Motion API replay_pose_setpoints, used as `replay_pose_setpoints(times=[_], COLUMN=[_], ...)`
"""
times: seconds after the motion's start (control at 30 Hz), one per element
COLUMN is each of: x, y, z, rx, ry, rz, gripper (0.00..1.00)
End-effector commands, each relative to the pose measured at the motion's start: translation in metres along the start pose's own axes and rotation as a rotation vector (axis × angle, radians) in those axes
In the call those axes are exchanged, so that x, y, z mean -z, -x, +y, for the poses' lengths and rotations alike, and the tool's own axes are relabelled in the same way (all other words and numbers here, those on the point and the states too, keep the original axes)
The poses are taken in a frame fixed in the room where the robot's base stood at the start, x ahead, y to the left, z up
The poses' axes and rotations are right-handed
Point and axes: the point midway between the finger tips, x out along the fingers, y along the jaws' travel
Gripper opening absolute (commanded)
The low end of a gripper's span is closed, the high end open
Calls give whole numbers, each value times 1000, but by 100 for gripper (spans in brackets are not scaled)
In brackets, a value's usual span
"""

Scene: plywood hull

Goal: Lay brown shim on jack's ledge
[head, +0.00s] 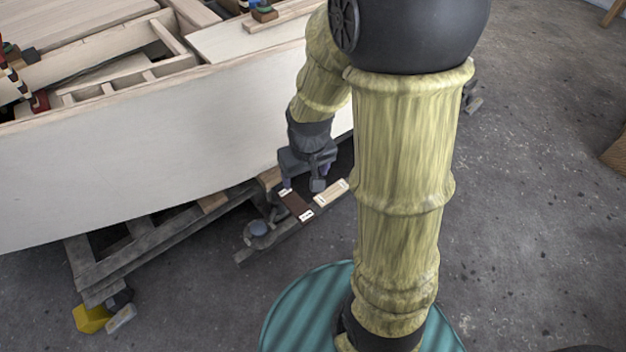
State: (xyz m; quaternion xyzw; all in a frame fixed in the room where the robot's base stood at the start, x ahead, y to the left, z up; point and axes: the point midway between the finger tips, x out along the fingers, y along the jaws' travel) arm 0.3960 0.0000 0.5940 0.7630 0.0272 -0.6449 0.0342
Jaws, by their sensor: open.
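A dark brown shim (294,203) with pale ends lies on a low grey timber under the hull's edge, in the middle of the head view. My gripper (303,184) points down just above and behind the brown shim's far end. It is open, and nothing shows between its fingers. Whether a finger touches the shim cannot be told. A dark metal piece with a round blue-grey cap (257,228), possibly part of the jack, sits left of the shim. I cannot make out the jack's ledge clearly; the hull and my gripper hide part of that area.
A pale wood shim (331,192) with white ends lies right of the brown one. The pale plywood hull (150,165) overhangs from the left on a timber cradle (150,250). A yellow block (91,317) is at lower left. Concrete floor (540,200) is open at right.

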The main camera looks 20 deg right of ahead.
Motion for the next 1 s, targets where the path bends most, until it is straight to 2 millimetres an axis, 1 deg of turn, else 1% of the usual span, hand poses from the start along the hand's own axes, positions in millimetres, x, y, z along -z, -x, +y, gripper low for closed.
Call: replay_pose_setpoints(times=[0.03,0.1,0.2,0.3,0.57,0.67,0.77,0.87,1.0], x=[-11,-24,-38,-43,-44,-43,-40,-37,-31], y=[13,25,35,39,39,43,56,77,112], z=[-1,-2,-4,-4,-4,-4,-4,-3,-3], rx=[-1,-2,-1,0,0,0,0,0,0], ry=[-19,-46,-74,-87,-88,-88,-88,-88,-88], rz=[21,40,57,64,64,64,64,64,64], gripper=[71,71,71,71,71,71,71,71,71])
